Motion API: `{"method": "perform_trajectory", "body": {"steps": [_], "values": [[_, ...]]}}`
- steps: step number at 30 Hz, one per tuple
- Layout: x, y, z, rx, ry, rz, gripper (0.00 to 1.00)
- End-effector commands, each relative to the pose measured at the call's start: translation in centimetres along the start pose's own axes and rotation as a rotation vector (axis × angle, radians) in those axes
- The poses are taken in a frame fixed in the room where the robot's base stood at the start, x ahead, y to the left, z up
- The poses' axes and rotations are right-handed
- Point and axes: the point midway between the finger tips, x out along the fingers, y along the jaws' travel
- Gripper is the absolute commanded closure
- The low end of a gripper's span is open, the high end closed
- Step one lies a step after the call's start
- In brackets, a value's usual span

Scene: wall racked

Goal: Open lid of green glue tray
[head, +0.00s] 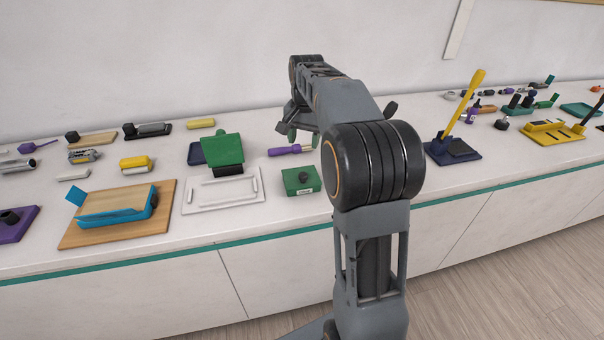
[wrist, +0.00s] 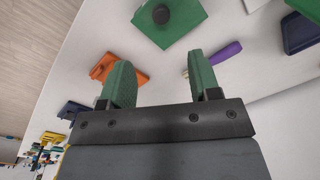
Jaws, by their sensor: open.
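The green glue tray (head: 304,189) is a small green box with a white label on its front and a dark round knob (head: 303,177) on its closed top. It stands near the front of the counter, left of my arm. In the wrist view the green tray (wrist: 178,34) is at the top, with its dark knob (wrist: 161,14) showing. My gripper (wrist: 158,62) is open and empty, its two green fingers apart. In the head view my gripper (head: 303,137) is above the counter, behind the tray and apart from it.
A purple-handled tool (head: 284,151) lies behind the tray. A white frame (head: 222,190) and a green-topped block (head: 222,150) are to its left. An orange item (wrist: 103,67) shows beside one finger. A dark navy stand with a yellow handle (head: 453,150) is right of my arm.

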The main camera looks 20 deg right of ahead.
Motion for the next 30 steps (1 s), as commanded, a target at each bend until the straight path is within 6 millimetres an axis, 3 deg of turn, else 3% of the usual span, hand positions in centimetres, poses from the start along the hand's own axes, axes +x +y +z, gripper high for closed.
{"method": "perform_trajectory", "body": {"steps": [5,21,30], "values": [[1.8,-0.1,-0.6,0.023,-0.012,0.006,0.43],[11.3,-0.2,-0.4,0.018,-0.01,0.005,0.43],[13.6,-0.2,-0.4,0.017,-0.008,0.004,0.43]]}}
